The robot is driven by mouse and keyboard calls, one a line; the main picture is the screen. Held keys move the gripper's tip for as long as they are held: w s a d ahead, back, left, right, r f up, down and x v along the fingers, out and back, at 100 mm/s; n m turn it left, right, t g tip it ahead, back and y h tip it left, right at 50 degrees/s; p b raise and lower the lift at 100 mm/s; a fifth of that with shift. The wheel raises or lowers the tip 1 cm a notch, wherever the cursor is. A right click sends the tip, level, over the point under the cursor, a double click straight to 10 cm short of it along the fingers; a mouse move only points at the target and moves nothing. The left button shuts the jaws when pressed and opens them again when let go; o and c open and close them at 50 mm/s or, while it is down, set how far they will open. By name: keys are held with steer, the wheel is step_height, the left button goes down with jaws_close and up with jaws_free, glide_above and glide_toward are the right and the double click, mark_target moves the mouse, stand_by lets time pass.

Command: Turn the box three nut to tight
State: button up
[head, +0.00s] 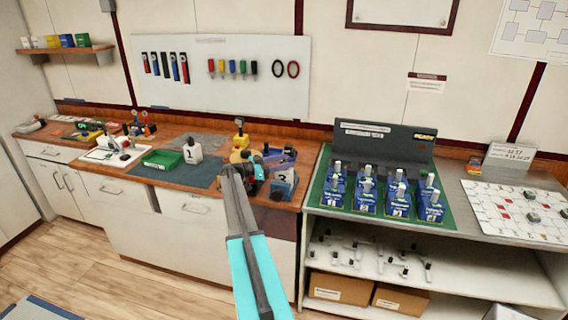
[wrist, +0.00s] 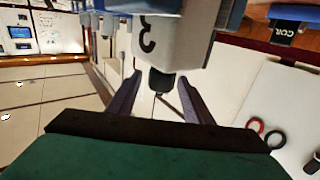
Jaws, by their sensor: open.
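In the wrist view, which looks upside down, a pale grey box marked 3 (wrist: 165,42) has a dark stub, apparently its nut (wrist: 161,82), on its end. My gripper (wrist: 157,92) is open, its two dark fingers on either side of the stub with gaps; I cannot tell whether the stub is between the tips or beyond them. In the head view, my gripper (head: 250,165) is over the right part of the wooden bench, beside a grey and blue box (head: 283,180) whose number is hard to read. My arm and gripper hide part of this area.
A white box marked 1 (head: 192,150) and a green tray (head: 162,159) stand to the left on the wooden bench (head: 185,182). A yellow-topped item (head: 240,140) is close behind my gripper. Several blue units stand on a green mat (head: 440,214) to the right.

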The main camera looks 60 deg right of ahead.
steer(key=shift+a, duration=0.1)
steer(key=b+v, duration=0.5)
steer(key=v, duration=0.8)
steer(key=shift+w+a, duration=0.2)
steer(key=shift+a, duration=0.05)
